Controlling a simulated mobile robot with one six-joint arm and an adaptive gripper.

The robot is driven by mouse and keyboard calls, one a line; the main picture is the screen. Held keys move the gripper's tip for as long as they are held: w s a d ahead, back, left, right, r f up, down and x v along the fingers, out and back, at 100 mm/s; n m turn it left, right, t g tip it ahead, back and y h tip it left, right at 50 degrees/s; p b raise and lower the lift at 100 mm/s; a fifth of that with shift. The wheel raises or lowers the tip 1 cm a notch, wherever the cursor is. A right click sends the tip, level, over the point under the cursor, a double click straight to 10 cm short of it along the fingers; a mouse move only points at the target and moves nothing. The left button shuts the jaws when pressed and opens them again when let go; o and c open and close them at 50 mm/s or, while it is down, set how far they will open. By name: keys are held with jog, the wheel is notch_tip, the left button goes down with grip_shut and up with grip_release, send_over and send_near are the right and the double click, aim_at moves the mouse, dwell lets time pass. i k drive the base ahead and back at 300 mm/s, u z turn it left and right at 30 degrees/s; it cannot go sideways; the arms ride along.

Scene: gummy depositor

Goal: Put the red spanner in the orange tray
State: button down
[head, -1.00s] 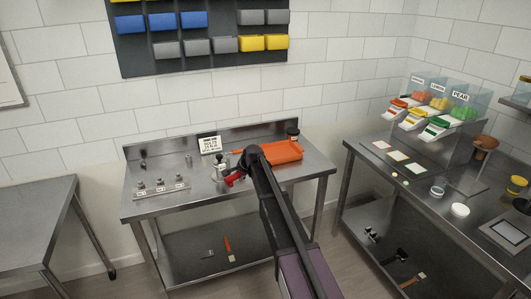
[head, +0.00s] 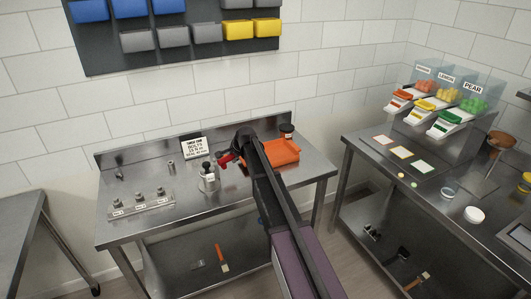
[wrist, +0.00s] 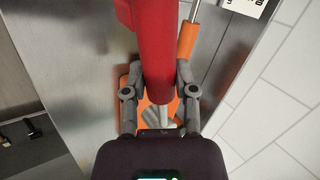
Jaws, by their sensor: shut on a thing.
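The red spanner (wrist: 153,45) runs up the middle of the wrist view, with a silver end showing below the jaws. My gripper (wrist: 162,92) is shut on it, one finger on each side. The orange tray (head: 285,153) lies on the steel table, right of the arm in the head view. In the wrist view, parts of the orange tray (wrist: 124,85) show behind the fingers and spanner. In the head view the spanner's red part (head: 226,160) shows just left of my arm, which hides much of the gripper and the tray's left side.
A silver-white bottle with a dark top (head: 208,178) stands left of the spanner. A rack of small fittings (head: 143,203) lies at the table's left, and a printed sign (head: 194,147) stands at the back. A dark-lidded jar (head: 287,131) stands behind the tray. An orange-handled tool (wrist: 188,40) lies alongside.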

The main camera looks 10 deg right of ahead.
aim_at(278, 155)
jog(key=z, duration=0.35)
jog(key=i, duration=0.95)
jog(key=z, duration=0.45)
